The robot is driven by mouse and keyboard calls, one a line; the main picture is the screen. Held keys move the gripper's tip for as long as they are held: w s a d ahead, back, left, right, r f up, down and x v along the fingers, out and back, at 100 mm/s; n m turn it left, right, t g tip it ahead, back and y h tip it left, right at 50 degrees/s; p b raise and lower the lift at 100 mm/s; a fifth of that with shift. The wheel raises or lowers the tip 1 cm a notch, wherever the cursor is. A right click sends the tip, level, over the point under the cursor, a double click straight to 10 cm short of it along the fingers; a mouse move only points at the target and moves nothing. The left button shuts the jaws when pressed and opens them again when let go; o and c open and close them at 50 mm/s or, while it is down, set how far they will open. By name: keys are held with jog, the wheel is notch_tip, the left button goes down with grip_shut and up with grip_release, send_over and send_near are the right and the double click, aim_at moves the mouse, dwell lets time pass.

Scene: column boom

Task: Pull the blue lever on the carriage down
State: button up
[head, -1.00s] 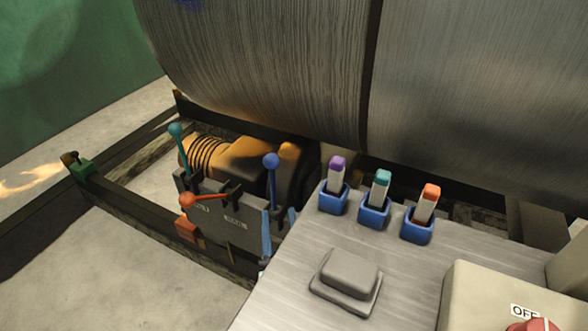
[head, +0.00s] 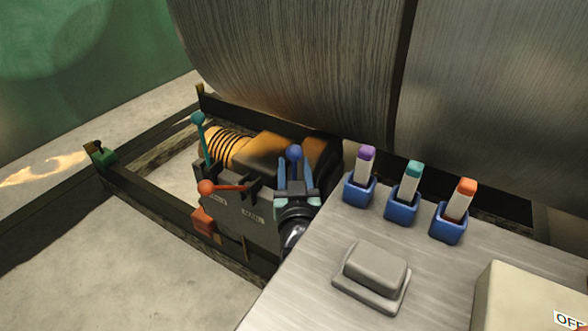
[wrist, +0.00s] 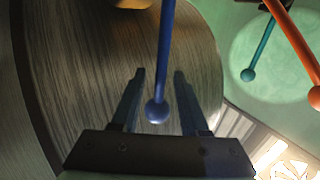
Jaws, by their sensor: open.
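The blue lever (head: 294,153) stands upright on the carriage (head: 240,212), its round knob on top. My gripper (head: 296,170) is at this lever, with its light blue fingers on either side of the knob. In the wrist view the blue lever (wrist: 165,50) runs between the two open fingers of my gripper (wrist: 160,74), and its knob lies between them, nearer the palm. Gaps show on both sides, so the fingers look apart from it. My wrist hides the lever's lower part in the head view.
A teal lever (head: 205,140) stands upright and an orange lever (head: 225,188) lies sideways on the same carriage. A metal console (head: 300,295) with purple, teal and orange switches is close at right. A large metal drum (head: 290,70) is behind.

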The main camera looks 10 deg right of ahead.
grip_shut()
dwell(1.5)
